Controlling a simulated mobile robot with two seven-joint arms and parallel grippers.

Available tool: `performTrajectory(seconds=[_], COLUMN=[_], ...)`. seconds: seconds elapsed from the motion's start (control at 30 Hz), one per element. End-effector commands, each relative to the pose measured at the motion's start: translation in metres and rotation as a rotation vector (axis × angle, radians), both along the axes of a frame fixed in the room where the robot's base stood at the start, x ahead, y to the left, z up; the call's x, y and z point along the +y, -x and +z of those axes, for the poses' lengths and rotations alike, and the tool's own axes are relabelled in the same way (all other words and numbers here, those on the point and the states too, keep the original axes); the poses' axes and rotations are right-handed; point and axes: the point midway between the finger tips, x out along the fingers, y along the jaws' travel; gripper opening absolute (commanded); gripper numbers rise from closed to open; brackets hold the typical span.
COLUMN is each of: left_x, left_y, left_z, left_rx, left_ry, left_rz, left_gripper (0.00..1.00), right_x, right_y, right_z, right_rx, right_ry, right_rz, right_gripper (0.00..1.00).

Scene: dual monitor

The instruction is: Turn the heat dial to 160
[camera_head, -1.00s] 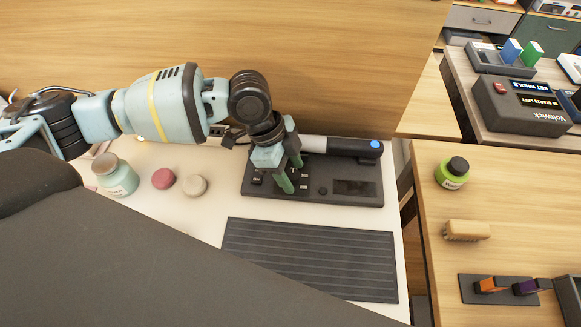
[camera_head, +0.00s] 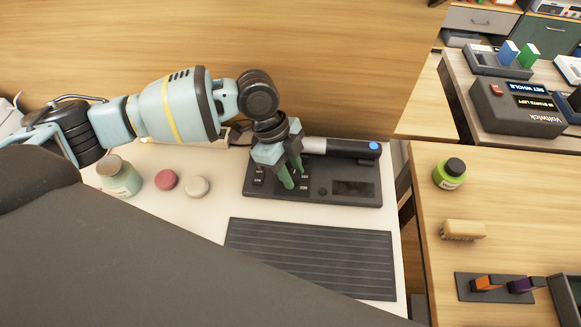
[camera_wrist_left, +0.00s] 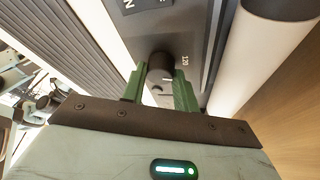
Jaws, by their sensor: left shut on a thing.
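The heat dial (camera_wrist_left: 160,66) is a round black knob on a dark control unit (camera_head: 322,195), with the printed mark 120 beside it in the left wrist view. My right gripper is not in view.
A handle with a blue end (camera_head: 374,146) lies along the unit's back edge. A dark ribbed mat (camera_head: 312,258) lies in front. A jar (camera_head: 120,178), a red disc (camera_head: 166,180) and a pale disc (camera_head: 196,187) stand left. A wooden panel (camera_head: 330,60) rises behind.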

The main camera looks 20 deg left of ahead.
Motion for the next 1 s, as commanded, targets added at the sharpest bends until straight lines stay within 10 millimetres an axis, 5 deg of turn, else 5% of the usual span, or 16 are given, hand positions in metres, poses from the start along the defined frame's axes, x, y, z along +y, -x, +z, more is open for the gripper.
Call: performTrajectory(seconds=[0.6, 1.0], left_x=[-0.0027, -0.0031], left_y=[-0.0026, -0.0031], left_z=[0.0003, 0.0], left_rx=[0.002, 0.0], left_ry=[0.001, 0.0], left_rz=[-0.56, -0.778], left_gripper=[0.07, 0.07], right_x=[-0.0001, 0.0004], right_y=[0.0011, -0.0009], right_z=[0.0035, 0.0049], right_rx=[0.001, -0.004], right_ry=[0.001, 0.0], right_rz=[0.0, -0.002], right_gripper=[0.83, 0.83])
